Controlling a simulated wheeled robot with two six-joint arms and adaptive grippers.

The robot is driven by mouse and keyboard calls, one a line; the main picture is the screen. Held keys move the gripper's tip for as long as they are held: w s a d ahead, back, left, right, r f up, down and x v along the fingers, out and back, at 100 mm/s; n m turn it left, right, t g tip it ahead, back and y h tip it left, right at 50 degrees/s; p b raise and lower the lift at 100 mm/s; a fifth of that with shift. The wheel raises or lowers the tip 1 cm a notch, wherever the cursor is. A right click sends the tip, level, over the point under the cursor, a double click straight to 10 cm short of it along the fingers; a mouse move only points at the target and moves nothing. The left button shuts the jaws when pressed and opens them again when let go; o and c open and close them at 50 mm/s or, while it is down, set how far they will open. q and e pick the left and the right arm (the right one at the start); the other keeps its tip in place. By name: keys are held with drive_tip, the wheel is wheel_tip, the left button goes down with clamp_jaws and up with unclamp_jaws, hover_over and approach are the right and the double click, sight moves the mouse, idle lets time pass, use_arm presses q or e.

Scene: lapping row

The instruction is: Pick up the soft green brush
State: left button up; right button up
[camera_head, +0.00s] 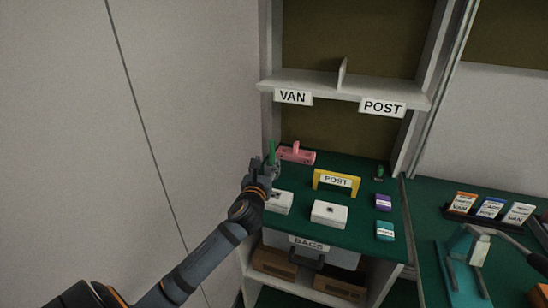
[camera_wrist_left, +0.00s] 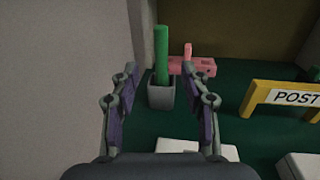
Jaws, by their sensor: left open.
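The soft green brush (camera_wrist_left: 161,52) shows as an upright green rod standing in a small grey holder (camera_wrist_left: 161,96) in the left wrist view. In the head view the brush (camera_head: 272,151) stands at the back left of the green shelf top, partly hidden by my gripper. My left gripper (camera_head: 270,168) is open and empty. In the left wrist view its fingers (camera_wrist_left: 165,70) frame the brush, one to each side, with gaps between; the exact depth is hard to tell. My right gripper is not in view.
A pink object (camera_head: 296,154) stands just behind and right of the brush. White boxes (camera_head: 329,214) lie in front, and a yellow POST stand (camera_head: 336,182) is to the right. The wall (camera_head: 200,120) is close on the left. A shelf (camera_head: 340,88) hangs above.

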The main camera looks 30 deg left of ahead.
sight(272, 150)
use_arm(q)
drive_tip(key=x, duration=0.4)
drive_tip(key=shift+w, duration=0.1)
drive_tip(key=shift+w+a, duration=0.25)
drive_tip(key=shift+w, duration=0.25)
drive_tip(key=x, duration=0.4)
drive_tip(key=shift+w+f, duration=0.1)
drive_tip(key=shift+w, duration=0.05)
drive_tip(key=shift+w+a, duration=0.1)
drive_tip(key=shift+w, duration=0.2)
drive_tip(key=shift+c, duration=0.4)
clamp_jaws()
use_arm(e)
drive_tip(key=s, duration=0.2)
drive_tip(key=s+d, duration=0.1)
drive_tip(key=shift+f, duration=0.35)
